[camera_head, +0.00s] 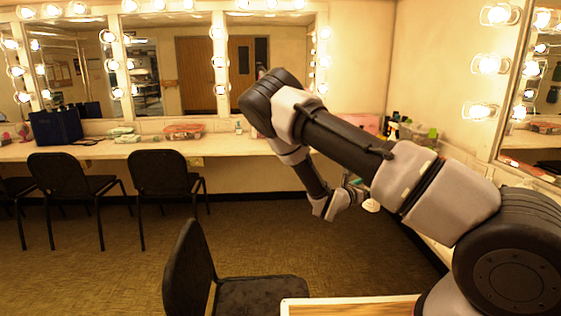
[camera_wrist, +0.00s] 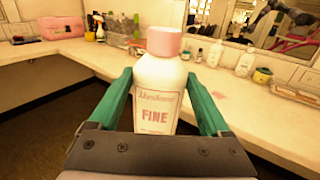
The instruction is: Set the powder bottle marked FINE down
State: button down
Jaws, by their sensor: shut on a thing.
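The powder bottle marked FINE (camera_wrist: 156,95) is white with pink lettering and a pink cap. It stands about upright in the wrist view, between the two green fingers of my gripper (camera_wrist: 160,76), which is shut on it. Its lower part is hidden behind the gripper body. The bottle appears held in front of the counter (camera_wrist: 240,100), above the dark floor. In the head view my gripper (camera_head: 353,193) is small and partly hidden by my arm, and a pale thing at it is too small to read.
Several small bottles (camera_wrist: 245,62) stand along the counter by the mirror. A pinkish case (camera_wrist: 297,93) lies at the right. Bare counter lies between. Chairs (camera_head: 165,175) stand along the counter.

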jog(key=shift+s+a+r+n+t+y, duration=0.2)
jog(key=shift+s+a+n+t+y, duration=0.45)
jog(key=shift+n+t+y, duration=0.25)
jog(key=shift+s+a+r+n+t+y, duration=0.15)
jog(key=shift+s+a+n+t+y, duration=0.35)
jog(key=shift+s+n+t+y, duration=0.35)
jog(key=shift+s+a+r+n+t+y, duration=0.2)
jog(key=shift+s+a+n+t+y, duration=0.5)
jog(key=shift+y, duration=0.35)
jog(key=shift+d, duration=0.1)
